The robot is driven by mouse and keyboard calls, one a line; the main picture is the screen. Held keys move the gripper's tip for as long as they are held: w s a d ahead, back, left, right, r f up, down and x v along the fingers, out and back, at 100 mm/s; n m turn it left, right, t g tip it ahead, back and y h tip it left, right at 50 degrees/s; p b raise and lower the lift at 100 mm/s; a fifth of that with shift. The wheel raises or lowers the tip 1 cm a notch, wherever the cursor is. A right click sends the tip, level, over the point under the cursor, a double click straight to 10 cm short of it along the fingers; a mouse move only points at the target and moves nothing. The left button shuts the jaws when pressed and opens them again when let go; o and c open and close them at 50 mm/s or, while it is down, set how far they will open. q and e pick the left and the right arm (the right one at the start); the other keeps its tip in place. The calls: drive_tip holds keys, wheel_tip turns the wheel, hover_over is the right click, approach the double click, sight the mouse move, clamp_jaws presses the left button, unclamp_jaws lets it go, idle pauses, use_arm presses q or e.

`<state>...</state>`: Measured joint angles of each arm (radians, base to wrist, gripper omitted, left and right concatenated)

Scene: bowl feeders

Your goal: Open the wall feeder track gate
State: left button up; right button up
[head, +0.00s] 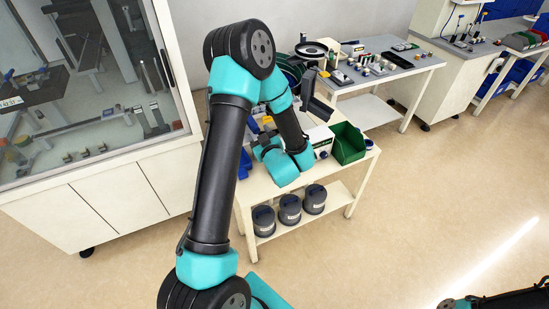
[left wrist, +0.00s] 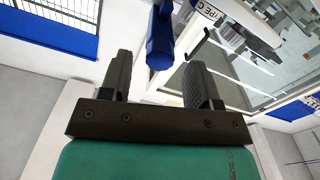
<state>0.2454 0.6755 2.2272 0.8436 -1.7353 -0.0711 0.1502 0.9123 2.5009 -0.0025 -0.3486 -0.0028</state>
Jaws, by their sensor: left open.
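My left gripper (left wrist: 160,78) is open in the left wrist view, with its two dark fingers well apart. A blue rounded bar (left wrist: 160,48) shows between and beyond the fingertips. I cannot tell whether the fingers touch it, and nothing is clamped. A white part with a blue "TYPE C" label (left wrist: 208,14) is to the right of the bar. I cannot tell for sure which part is the track gate. In the head view my left arm folds down over the white cart, and its wrist largely hides the gripper (head: 262,137). My right gripper is out of view.
The white cart (head: 349,193) carries a green bin (head: 348,144), with several dark grey canisters (head: 289,207) on its lower shelf. A glass-fronted cabinet (head: 135,158) stands at the left. A bench (head: 425,66) with small parts stands behind. The floor at right is clear.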

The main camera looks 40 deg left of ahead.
use_arm(q)
drive_tip(key=v, duration=1.4)
drive_tip(key=shift+w+f, duration=0.1)
drive_tip(key=shift+w, duration=0.05)
drive_tip(key=w+d+f+m+h, duration=0.2)
drive_tip(key=d+f+m+h, duration=0.15)
drive_tip(key=f+h, duration=0.35)
drive_tip(key=w+d+f+m+h, duration=0.2)
drive_tip(key=d+f+m+h, duration=0.15)
drive_tip(key=f+h, duration=0.45)
drive_tip(key=s+d+f+m+g+h, duration=0.5)
drive_tip(key=s+d+f+m+g, duration=0.1)
drive_tip(key=s+f, duration=0.3)
drive_tip(key=shift+s+d+m+g, duration=0.3)
drive_tip(key=shift+s+d+m, duration=0.15)
drive_tip(key=shift+d+m, duration=0.3)
drive_tip(key=shift+f, duration=0.1)
